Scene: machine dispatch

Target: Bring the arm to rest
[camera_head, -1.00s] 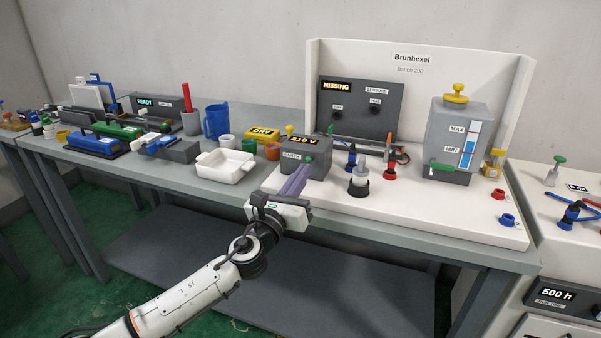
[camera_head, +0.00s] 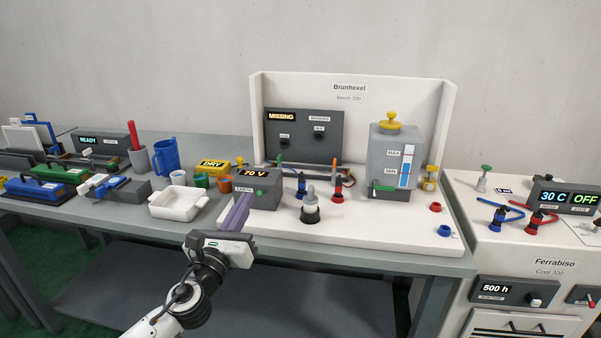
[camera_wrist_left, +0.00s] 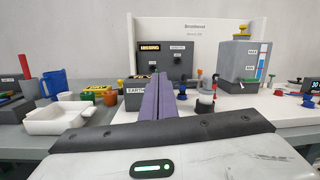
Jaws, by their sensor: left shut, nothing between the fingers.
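My left gripper (camera_head: 245,201) comes in from the lower left in the head view. Its two purple fingers are shut together with nothing between them. They point at the grey EARTH box (camera_head: 258,192), whose display reads 70 V, and overlap its left front side in the picture; I cannot tell whether they touch. In the left wrist view the closed fingers (camera_wrist_left: 165,105) hide part of this box (camera_wrist_left: 135,95). My right gripper is not in view.
The Brunhexel bench (camera_head: 390,242) carries a MISSING panel (camera_head: 300,145), a grey tank (camera_head: 393,155) and several connectors. A white tray (camera_head: 178,203), cups and a blue jug (camera_head: 166,156) stand left. The Ferrabiso machine (camera_head: 540,250) stands right.

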